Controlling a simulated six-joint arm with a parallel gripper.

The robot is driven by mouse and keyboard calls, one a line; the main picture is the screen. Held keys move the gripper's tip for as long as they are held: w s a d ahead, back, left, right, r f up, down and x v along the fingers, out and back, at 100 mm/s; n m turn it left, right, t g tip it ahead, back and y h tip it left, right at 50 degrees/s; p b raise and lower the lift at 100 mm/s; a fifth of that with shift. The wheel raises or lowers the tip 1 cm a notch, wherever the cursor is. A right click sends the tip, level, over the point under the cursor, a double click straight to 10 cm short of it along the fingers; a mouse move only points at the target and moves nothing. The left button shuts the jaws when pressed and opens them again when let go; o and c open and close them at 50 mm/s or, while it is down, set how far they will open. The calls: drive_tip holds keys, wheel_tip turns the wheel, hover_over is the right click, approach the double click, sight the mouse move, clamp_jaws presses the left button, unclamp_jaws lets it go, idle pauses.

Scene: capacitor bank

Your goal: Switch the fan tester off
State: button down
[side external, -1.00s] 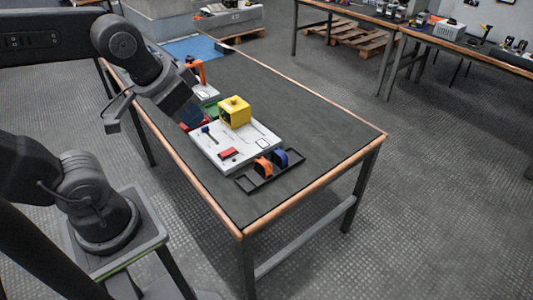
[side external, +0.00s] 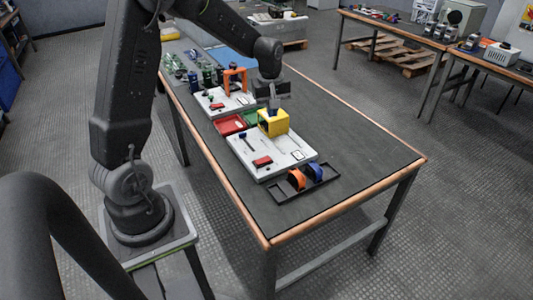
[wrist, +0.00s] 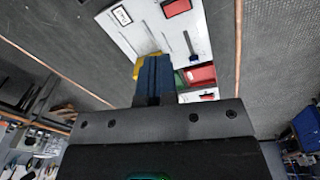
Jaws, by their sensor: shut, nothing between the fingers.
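Two pale boards lie on the dark table; no readable label tells me which is the fan tester.
A red tray (side external: 229,125) and a green tray (side external: 251,118) sit between the boards. A black rack (side external: 317,184) holding an orange and a blue round part stands at the near end. Small parts crowd the far left of the table. The right side is bare.

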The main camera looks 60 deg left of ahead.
sight(266, 158)
drive_tip(key=a+f+n, duration=0.1)
drive_tip(key=f, duration=0.5)
drive_tip(key=a+f+n, duration=0.1)
drive_tip(key=a+f, duration=0.1)
drive_tip(key=f, duration=0.5)
drive_tip(key=w+a+f+n, duration=0.1)
drive_tip(key=f, duration=0.6)
drive_tip(key=shift+a+f+g, duration=0.15)
drive_tip(key=shift+a+g, duration=0.2)
drive_tip(key=shift+g, duration=0.05)
drive_tip(key=shift+f, duration=0.1)
